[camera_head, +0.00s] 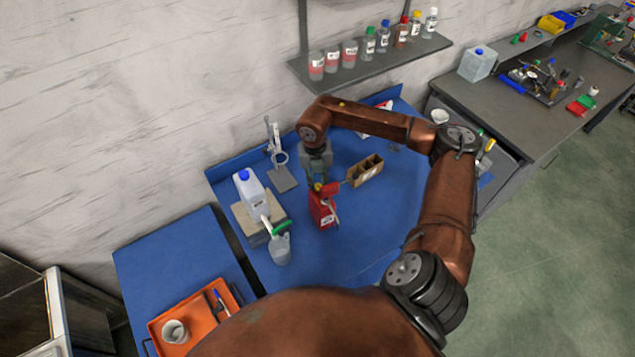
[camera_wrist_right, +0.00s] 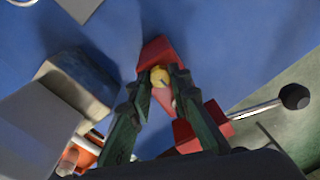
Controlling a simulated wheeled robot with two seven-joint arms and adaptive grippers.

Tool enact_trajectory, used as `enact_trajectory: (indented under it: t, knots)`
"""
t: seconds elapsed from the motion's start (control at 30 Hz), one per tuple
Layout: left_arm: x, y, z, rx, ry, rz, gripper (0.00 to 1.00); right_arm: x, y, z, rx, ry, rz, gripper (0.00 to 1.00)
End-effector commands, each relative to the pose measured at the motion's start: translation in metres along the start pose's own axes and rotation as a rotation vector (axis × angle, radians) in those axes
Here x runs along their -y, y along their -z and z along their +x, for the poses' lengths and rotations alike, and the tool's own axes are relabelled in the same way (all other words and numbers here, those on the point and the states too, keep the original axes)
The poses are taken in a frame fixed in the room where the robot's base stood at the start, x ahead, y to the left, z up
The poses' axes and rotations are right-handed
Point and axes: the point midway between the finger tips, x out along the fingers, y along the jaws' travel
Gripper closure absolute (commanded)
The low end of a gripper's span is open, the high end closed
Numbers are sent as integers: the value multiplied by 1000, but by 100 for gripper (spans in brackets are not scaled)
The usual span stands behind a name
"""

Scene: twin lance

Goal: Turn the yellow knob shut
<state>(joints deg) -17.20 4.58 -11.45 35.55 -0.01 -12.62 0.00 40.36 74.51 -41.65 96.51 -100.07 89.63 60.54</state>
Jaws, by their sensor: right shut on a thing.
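The yellow knob (camera_wrist_right: 160,77) sits on a red device (camera_head: 323,211) that stands upright on the blue bench. My right gripper (camera_head: 318,187) comes down on the device from above. In the right wrist view, its two dark green fingers (camera_wrist_right: 160,85) close in from both sides on the yellow knob. The fingers partly hide the knob and the device's top. A metal lever with a black ball end (camera_wrist_right: 295,96) sticks out beside the red parts in that view. My left gripper is not in view.
A white jug with a blue cap (camera_head: 250,190) stands left on a block, with a green-handled tap over a clear beaker (camera_head: 281,250). A stand (camera_head: 280,175) is behind it. A brown divided box (camera_head: 366,171) is right of the device. The bench front is clear.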

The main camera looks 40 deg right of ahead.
Motion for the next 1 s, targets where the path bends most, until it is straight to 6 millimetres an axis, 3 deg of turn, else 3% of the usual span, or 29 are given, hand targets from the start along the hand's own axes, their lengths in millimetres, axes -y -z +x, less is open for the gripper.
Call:
enact_trajectory:
  t: [0.43, 0.47, 0.57, 0.87, 1.0]
  knots:
    - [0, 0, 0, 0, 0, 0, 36, 0, 0, -1, 1, -2, 0, 100]
    - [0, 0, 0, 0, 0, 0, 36, 0, 0, -1, 1, -2, 0, 81]
    - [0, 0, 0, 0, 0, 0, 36, 0, 0, -1, 1, -1, 0, 74]
    - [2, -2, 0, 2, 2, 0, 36, 0, 0, -2, 1, -1, 0, 74]
    - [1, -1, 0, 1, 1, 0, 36, 0, -1, -16, 3, 0, 0, 74]
